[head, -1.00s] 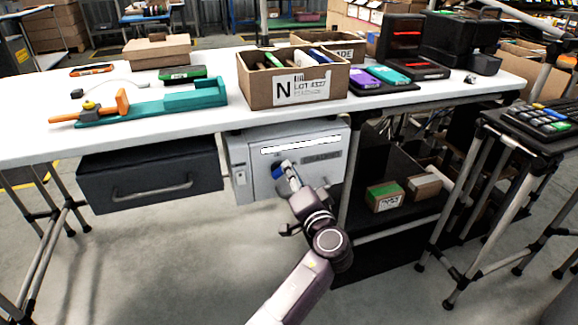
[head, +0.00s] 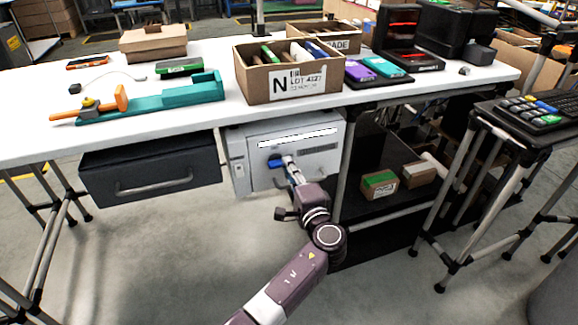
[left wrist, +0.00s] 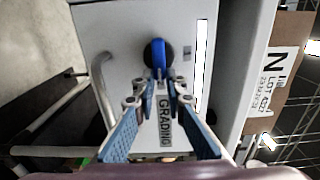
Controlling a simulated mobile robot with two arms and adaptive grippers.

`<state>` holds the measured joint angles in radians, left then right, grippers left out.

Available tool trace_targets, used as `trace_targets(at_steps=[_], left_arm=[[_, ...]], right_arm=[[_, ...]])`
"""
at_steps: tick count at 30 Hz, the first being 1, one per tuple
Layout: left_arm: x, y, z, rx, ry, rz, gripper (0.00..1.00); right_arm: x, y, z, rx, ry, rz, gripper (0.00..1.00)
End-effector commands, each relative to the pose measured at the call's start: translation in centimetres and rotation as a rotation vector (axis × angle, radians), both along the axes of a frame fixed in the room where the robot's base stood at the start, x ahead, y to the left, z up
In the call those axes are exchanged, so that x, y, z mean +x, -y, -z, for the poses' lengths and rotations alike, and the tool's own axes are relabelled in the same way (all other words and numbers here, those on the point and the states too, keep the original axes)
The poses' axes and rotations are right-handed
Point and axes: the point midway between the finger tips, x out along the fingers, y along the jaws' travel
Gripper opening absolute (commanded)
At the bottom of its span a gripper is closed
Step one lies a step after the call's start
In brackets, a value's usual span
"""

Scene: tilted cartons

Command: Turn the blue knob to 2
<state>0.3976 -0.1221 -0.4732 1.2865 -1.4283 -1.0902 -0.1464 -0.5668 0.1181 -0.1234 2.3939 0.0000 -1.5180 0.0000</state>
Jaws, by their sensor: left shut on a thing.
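The blue knob (head: 274,163) is on the front of a light grey cabinet (head: 238,172) under the table. In the left wrist view the knob (left wrist: 158,52) is a blue bar on a dark round base. Its bar lies along the direction of the GRADING label (left wrist: 164,122). My left gripper (head: 287,160) reaches the cabinet front and is shut on the bar's near end; its fingertips (left wrist: 162,84) sit at either side of it. No number marks around the knob are legible. My right gripper is not in view.
A dark drawer with a handle (head: 152,180) hangs left of the cabinet. A dark shelf with small boxes (head: 380,184) is to the right. A carton labelled N (head: 290,84) stands on the white table above. The floor in front is open.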

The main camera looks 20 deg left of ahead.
Motion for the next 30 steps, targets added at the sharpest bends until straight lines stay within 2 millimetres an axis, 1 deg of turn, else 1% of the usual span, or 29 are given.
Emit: trace_targets(at_steps=[12,13,15,18,26,29,30], left_arm=[[0.1,0.1,-0.1,0.01,-0.003,0.003,0.0],[0.1,0.1,-0.1,0.01,-0.003,0.003,0.12],[0.1,0.1,-0.1,0.01,-0.003,0.003,0.2],[0.1,0.1,0.0,0.009,-0.003,0.002,0.29],[0.0,0.0,-0.1,0.007,-0.004,0.001,0.29],[0.0,0.1,-0.8,0.006,-0.003,0.001,0.29],[0.0,0.1,-1.3,0.004,-0.001,0.001,0.29]], right_arm=[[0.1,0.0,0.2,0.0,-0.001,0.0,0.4],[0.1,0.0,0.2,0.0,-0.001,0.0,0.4],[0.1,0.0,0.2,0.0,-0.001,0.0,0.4],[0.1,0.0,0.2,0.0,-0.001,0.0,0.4],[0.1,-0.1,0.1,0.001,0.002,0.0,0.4],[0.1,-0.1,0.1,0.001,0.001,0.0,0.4],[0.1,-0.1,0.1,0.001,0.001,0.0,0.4]])
